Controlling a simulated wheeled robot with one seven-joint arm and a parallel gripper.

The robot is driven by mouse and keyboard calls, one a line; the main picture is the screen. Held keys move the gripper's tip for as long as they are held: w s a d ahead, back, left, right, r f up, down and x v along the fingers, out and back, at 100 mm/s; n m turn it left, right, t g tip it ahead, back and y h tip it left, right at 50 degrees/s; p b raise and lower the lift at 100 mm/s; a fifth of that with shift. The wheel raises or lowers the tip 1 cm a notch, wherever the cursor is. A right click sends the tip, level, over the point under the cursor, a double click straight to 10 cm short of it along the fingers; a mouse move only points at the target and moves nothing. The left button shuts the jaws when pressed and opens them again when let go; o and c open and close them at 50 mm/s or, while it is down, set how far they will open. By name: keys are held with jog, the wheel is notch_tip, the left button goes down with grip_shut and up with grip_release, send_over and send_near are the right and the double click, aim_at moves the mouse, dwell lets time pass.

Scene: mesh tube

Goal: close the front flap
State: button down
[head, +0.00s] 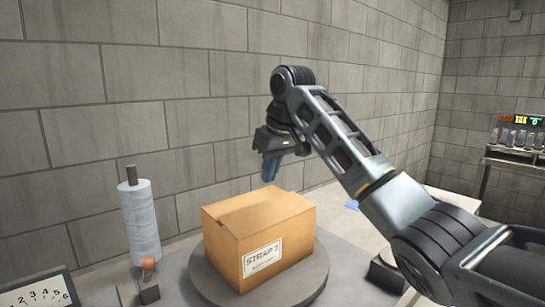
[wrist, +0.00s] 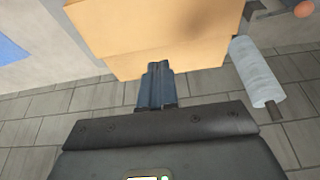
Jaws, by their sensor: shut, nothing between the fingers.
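A cardboard box (head: 258,236) with a white label stands on a round grey turntable (head: 300,289). Its top (head: 255,208) looks mostly covered, with a seam across it. I cannot tell exactly how the front flap lies. My gripper (head: 270,173) points down above the far side of the box. Its blue fingers are shut with nothing between them. In the wrist view the box (wrist: 150,35) fills the upper middle, and my shut fingertips (wrist: 157,68) overlap its edge in the picture. I cannot tell whether they touch it.
A wrapped roll on a post (head: 140,222) stands left of the box; it also shows in the wrist view (wrist: 258,72). A number panel (head: 38,290) is at the lower left. A block wall (head: 150,110) runs close behind. A shelf with jars (head: 515,150) is far right.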

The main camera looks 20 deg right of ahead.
aim_at(263, 204)
jog(key=x, duration=0.6)
jog(key=shift+s+f, duration=0.25)
jog(key=shift+f, duration=0.2)
jog(key=shift+p, duration=0.3)
